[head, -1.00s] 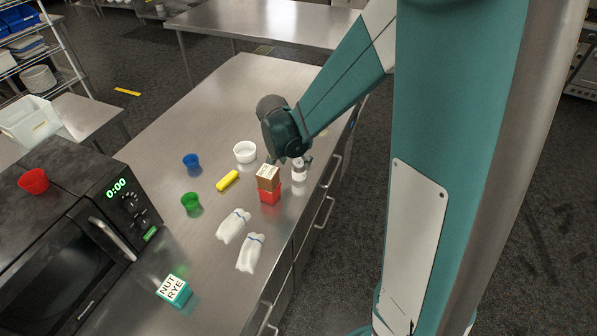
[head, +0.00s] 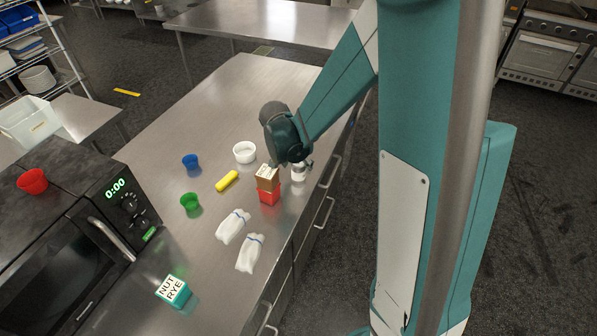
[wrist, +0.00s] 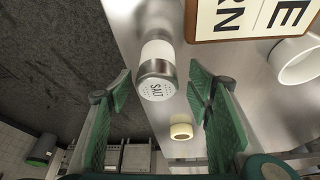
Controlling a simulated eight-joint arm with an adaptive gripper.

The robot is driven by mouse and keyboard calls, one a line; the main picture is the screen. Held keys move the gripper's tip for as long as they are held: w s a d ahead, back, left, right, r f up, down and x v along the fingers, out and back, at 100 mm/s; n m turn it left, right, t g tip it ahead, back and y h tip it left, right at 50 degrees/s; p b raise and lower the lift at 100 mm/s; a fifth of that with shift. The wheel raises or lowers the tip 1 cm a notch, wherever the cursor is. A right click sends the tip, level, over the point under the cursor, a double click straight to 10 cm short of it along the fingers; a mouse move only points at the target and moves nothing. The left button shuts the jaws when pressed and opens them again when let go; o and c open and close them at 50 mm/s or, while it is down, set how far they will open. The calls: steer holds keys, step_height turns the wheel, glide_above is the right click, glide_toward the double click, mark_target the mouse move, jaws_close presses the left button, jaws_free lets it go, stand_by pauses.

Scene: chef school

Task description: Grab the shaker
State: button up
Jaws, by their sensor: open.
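The shaker (wrist: 157,68) is a metal cylinder with a white band and a perforated cap marked "SALT". In the wrist view it stands at the upper middle, beyond and between the spread green fingers of my gripper (wrist: 160,98). My gripper is open and nothing is held. In the head view the shaker (head: 299,173) stands near the counter's right edge, partly hidden by my gripper (head: 297,163).
The counter's right edge (head: 318,190) is near.

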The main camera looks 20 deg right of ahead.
stand_by(0.3)
steer(key=shift+x, duration=2.6)
steer(key=shift+s+d, duration=0.1)
steer(key=shift+d, duration=0.05)
steer(key=c, duration=1.1)
